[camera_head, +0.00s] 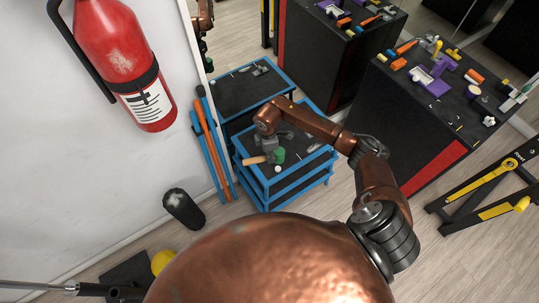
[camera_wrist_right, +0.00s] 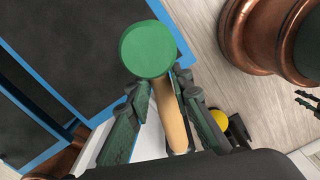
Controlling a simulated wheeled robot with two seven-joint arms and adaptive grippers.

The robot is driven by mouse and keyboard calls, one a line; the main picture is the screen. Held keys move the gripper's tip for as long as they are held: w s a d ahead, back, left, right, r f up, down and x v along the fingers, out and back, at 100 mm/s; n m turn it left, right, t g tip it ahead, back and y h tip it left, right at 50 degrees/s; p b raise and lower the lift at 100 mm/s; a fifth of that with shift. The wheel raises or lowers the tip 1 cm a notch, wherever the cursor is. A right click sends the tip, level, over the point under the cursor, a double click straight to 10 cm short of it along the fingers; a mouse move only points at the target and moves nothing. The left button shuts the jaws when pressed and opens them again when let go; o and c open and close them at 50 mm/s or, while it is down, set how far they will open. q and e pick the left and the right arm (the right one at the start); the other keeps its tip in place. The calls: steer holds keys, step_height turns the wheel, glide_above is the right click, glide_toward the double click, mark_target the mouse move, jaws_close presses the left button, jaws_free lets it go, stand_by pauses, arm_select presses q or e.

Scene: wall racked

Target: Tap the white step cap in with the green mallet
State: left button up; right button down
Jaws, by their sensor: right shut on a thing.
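The green mallet shows in the head view (camera_head: 279,155) over the blue-edged cart, and its round green head fills the upper middle of the right wrist view (camera_wrist_right: 147,48). Its pale wooden handle (camera_wrist_right: 174,115) runs back between the fingers of my right gripper (camera_wrist_right: 160,85), which is shut on it. In the head view my right gripper (camera_head: 284,142) is just above the cart top. A tiny white thing (camera_head: 278,168) sits on the cart near the mallet head; it may be the white step cap, but it is too small to be sure. My left gripper is out of view.
The cart (camera_head: 300,188) has blue edges and a dark top with small grey parts. A dark bench (camera_head: 425,95) with colourful pieces stands right. A red extinguisher (camera_head: 122,60) hangs left; orange posts (camera_head: 212,145) lean beside the cart. A black cylinder (camera_head: 183,207) stands on the floor.

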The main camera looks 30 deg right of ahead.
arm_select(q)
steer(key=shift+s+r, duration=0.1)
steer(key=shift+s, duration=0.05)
